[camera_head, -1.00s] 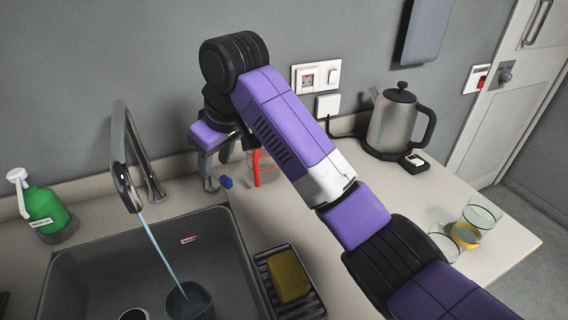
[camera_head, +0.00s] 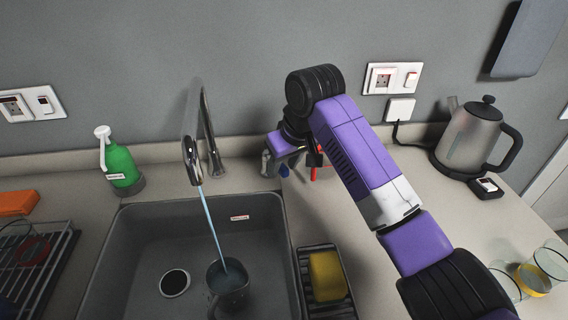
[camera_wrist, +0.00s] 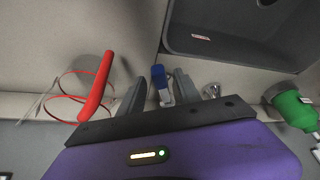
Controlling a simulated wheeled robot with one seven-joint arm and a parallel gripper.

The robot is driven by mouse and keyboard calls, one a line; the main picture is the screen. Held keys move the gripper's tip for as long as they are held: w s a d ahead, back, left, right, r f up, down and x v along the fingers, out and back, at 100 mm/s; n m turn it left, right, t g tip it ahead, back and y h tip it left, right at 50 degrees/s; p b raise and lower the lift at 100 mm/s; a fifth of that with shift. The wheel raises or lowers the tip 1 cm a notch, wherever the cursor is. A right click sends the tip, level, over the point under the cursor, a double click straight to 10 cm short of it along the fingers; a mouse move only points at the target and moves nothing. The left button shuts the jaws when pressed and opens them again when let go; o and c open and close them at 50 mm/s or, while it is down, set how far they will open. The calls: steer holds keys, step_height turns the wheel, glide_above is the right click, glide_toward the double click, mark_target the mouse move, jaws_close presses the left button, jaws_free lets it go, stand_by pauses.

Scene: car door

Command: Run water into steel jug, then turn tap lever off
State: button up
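The steel jug (camera_head: 229,291) stands in the sink under the spout of the tap (camera_head: 193,160). A thin stream of water (camera_head: 211,224) runs from the spout into it. The blue-tipped tap lever (camera_head: 284,170) is on the counter behind the sink's right corner, below my gripper (camera_head: 280,158). In the wrist view the tap lever (camera_wrist: 161,85) lies between the two dark fingers of my gripper (camera_wrist: 158,92). Gaps show beside the lever, so the fingers look open. Contact with the lever cannot be made out.
A clear vessel with a red handle (camera_wrist: 97,88) stands close beside my gripper. A green spray bottle (camera_head: 121,164), a yellow sponge (camera_head: 327,277) on a rack, a kettle (camera_head: 470,138) and glasses (camera_head: 549,262) stand around. The sink (camera_head: 130,235) has free room left of the jug.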

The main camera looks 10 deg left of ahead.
jaws_close()
stand_by(1.4)
